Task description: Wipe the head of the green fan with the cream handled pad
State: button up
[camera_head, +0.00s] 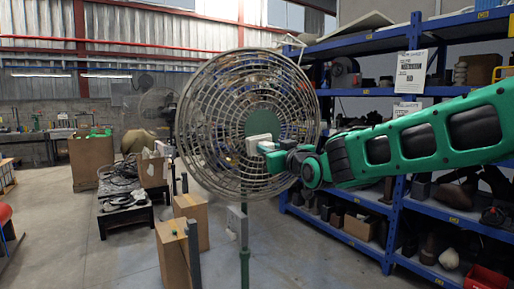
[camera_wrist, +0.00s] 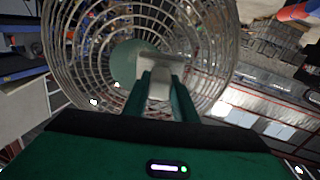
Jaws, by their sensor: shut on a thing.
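The green fan stands upright in the middle of the head view. Its round wire head (camera_head: 215,130) has a green hub disc (camera_head: 264,121) behind the grille and sits on a green pole (camera_head: 245,262). My gripper (camera_head: 272,149) reaches in from the right and is shut on the cream handled pad (camera_head: 258,143). The pad is in front of the grille, near the hub. In the wrist view, my gripper's fingers (camera_wrist: 160,88) hold the pad's handle, and the pad (camera_wrist: 165,65) faces the fan head (camera_wrist: 85,50). I cannot tell whether the pad touches the wires.
Blue shelves (camera_head: 384,240) loaded with parts stand at the right, behind my arm. Cardboard boxes (camera_head: 172,255) stand on the floor left of the pole. A low black table (camera_head: 125,213) with cables is further left. Floor between the pole and the shelves is clear.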

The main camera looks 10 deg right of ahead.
jog(key=shift+w+a+f, duration=0.15)
jog(key=shift+a, duration=0.1)
jog(key=shift+w+a, duration=0.1)
jog(key=shift+w, duration=0.2)
jog(key=shift+w+a, duration=0.2)
jog(key=shift+w, duration=1.05)
jog(key=shift+w+a, duration=0.2)
jog(key=shift+w, duration=1.05)
jog(key=shift+w+a, duration=0.15)
jog(key=shift+w, duration=0.65)
jog(key=shift+w+d, duration=0.2)
jog(key=shift+d, duration=1.85)
jog(key=d, duration=0.4)
jog(key=shift+w, duration=0.4)
jog(key=shift+a, duration=0.1)
